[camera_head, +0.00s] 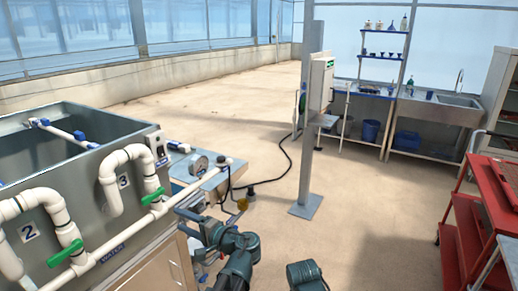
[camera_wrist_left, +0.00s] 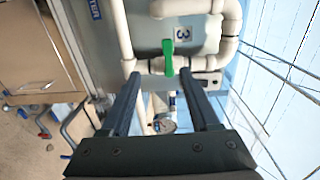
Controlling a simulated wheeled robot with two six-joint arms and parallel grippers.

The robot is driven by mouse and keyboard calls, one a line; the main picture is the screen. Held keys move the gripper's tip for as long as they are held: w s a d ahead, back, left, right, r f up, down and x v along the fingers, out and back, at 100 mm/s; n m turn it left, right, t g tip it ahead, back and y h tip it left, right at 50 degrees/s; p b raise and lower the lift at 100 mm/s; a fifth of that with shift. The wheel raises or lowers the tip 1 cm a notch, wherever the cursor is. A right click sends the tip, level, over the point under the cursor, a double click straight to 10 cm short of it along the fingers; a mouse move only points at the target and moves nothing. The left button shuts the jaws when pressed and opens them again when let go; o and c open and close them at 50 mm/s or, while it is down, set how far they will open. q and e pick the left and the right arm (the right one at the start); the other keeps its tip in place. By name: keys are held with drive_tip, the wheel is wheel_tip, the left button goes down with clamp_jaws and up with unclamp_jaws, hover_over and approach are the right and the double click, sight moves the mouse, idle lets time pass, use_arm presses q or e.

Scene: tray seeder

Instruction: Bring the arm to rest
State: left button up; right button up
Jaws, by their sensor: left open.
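My left arm (camera_head: 238,250) is at the bottom middle of the head view, bent beside the metal tank stand. My left gripper (camera_head: 188,217) points left toward the pipework. In the left wrist view the two fingers of the left gripper (camera_wrist_left: 160,84) are spread apart with nothing held between them. Beyond the fingertips are a white pipe and a green valve handle (camera_wrist_left: 168,57) near the label 3; the same handle (camera_head: 152,196) shows in the head view. My right gripper is not in view.
The grey tank (camera_head: 60,165) with white pipes fills the left. A pressure gauge (camera_head: 198,165) is near my left arm. A grey post (camera_head: 308,150) stands mid-floor, with a cable. A red cart (camera_head: 462,235) is at right, a sink (camera_head: 445,108) behind. The floor between is clear.

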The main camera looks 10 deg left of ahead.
use_arm(q)
drive_tip(key=s+d+f+n+g+h+p, duration=0.1)
drive_tip(key=s+d+f+g+h, duration=0.1)
drive_tip(key=s+d+f+h, duration=0.3)
drive_tip(key=s+d+f+g+h+p, duration=0.1)
drive_tip(key=d+f+h, duration=0.1)
drive_tip(key=d+f, duration=0.3)
drive_tip(key=s+d+f+g+h+p, duration=0.1)
drive_tip(key=s+d+f+g+h, duration=0.1)
drive_tip(key=d, duration=0.5)
drive_tip(key=s+d+f+g+h+p, duration=0.1)
drive_tip(key=s+d+f+h, duration=0.3)
drive_tip(key=s+d+h, duration=0.2)
drive_tip(key=shift+s+d+f+g, duration=0.25)
drive_tip(key=shift+s+d+g, duration=0.15)
drive_tip(key=shift+s+d, duration=0.2)
